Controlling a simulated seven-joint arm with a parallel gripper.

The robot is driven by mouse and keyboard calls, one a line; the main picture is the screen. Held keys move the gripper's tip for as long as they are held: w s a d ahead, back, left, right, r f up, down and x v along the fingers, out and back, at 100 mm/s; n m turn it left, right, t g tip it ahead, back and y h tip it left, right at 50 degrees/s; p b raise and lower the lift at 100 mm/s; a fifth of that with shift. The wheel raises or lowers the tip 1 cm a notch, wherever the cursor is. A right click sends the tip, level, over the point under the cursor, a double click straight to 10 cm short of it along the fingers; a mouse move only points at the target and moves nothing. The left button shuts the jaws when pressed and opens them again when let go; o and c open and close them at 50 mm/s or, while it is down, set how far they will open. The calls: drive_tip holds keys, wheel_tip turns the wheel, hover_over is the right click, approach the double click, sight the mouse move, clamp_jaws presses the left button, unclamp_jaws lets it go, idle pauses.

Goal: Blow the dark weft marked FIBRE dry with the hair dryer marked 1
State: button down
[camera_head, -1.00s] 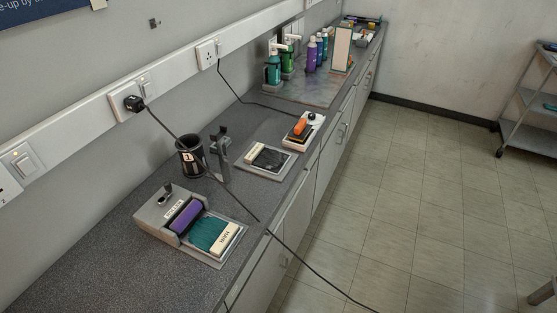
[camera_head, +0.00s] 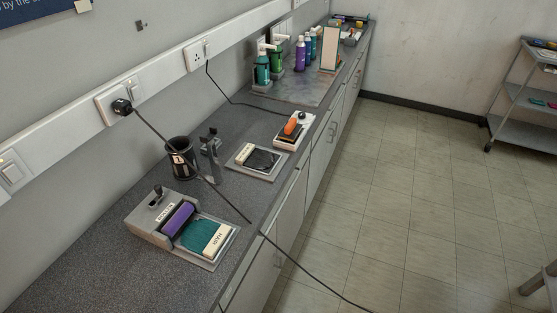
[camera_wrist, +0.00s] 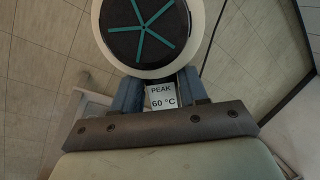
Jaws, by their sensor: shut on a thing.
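My gripper (camera_wrist: 161,92) is shut on a round-backed device, apparently the hair dryer (camera_wrist: 143,28). Its black round face has teal spokes and a pale rim, and a label below reads PEAK 60 °C. No number 1 shows on it. A dark weft (camera_head: 263,160) with a cream end block lies on a grey tray (camera_head: 240,169) at mid-counter in the head view; its lettering is too small to read. A teal weft (camera_head: 193,235) with a cream block that appears marked HAIR lies nearer. My gripper and the dryer are out of the head view.
A black cup (camera_head: 181,160) and a grey upright stand (camera_head: 211,160) are beside the dark weft. A purple roller unit (camera_head: 178,218) is in front. A black cable (camera_head: 310,270) crosses the counter and hangs over its edge. An orange-topped item (camera_head: 290,127) and bottles (camera_head: 300,52) stand farther back.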

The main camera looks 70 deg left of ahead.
drive_tip(key=shift+w+a, duration=1.25)
drive_tip(key=shift+s+d, duration=0.15)
drive_tip(key=shift+s+d, duration=1.15)
drive_tip(key=shift+w+a, duration=0.1)
drive_tip(key=shift+w+a, duration=1.2)
drive_tip(key=shift+s+d, duration=0.1)
drive_tip(key=shift+s+d, duration=1.2)
drive_tip(key=shift+w+a, duration=0.1)
